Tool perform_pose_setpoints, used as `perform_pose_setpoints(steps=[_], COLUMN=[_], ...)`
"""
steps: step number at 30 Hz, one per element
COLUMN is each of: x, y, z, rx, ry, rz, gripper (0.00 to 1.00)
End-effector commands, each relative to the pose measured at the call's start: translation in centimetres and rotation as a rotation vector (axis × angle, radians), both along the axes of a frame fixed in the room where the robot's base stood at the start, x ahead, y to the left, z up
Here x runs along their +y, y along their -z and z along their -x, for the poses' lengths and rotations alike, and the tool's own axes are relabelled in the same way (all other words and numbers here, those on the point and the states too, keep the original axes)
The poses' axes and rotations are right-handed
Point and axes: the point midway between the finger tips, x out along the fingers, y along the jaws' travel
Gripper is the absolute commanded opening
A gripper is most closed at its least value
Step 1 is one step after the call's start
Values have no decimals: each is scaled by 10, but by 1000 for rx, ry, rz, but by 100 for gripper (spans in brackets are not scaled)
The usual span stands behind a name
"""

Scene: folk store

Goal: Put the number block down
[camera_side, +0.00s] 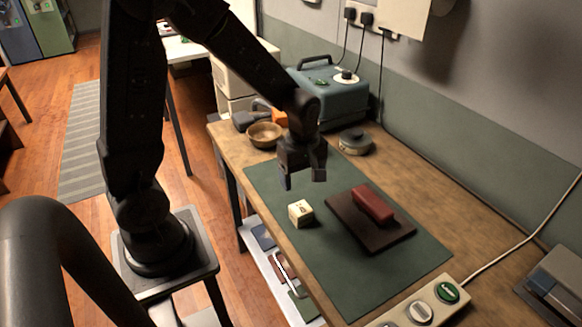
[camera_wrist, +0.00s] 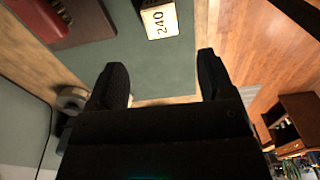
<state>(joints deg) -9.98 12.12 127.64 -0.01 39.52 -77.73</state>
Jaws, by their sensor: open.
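The number block (camera_side: 300,212) is a small cream cube standing on the green mat (camera_side: 350,274), near the mat's left edge. In the wrist view the block (camera_wrist: 159,21) shows the dark digits 240 on one face. My gripper (camera_side: 303,181) is open and empty. It hangs above the mat, over and a little behind the block, and does not touch it. In the wrist view the two fingers of my gripper (camera_wrist: 161,77) are spread wide, with bare mat between them and the block beyond their tips.
A dark board (camera_side: 394,238) with a red bar (camera_side: 373,205) on it lies right of the block. A wooden bowl (camera_side: 264,134), a round grey container (camera_side: 354,142) and a blue-grey case (camera_side: 333,98) stand behind. A switch panel (camera_side: 408,316) is at the front.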

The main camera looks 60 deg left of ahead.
Motion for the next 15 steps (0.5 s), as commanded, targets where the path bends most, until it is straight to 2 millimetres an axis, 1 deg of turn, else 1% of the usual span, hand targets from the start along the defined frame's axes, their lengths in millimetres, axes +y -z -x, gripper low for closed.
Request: perform_pose_setpoints(steps=[2,5,6,9,12,15], x=[-5,-14,-18,-30,-39,-47], y=[-18,-50,-63,-96,-123,-142], z=[4,14,21,41,64,87], rx=[-35,-100,-128,-201,-265,-318], ry=[89,287,385,642,895,1121], rz=[-9,-31,-47,-97,-162,-235], gripper=[75,75,75,75,75,75])
